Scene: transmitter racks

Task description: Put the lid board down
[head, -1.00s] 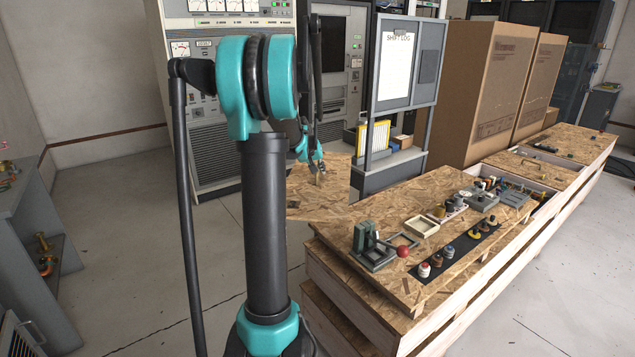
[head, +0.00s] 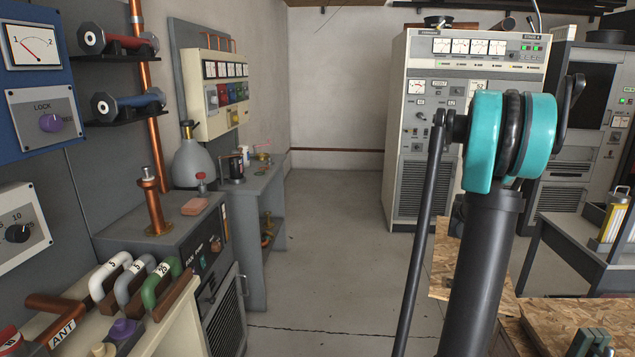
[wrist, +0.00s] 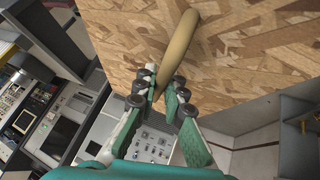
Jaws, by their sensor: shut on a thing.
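The lid board (wrist: 255,55) is a flat sheet of tan flake board and fills the upper right of the wrist view. A pale wooden handle (wrist: 180,45) stands out against its face. My gripper (wrist: 165,90) is shut on the near end of this handle. In the head view, part of the lid board (head: 441,265) shows beside my arm, above the floor. My arm hides its middle and my gripper there.
A grey cabinet (head: 160,250) and a control desk with coloured handles (head: 130,280) stand at the left. A transmitter rack (head: 410,190) stands behind. Open floor (head: 340,230) lies between. A flake-board bench top (head: 570,312) is at the lower right.

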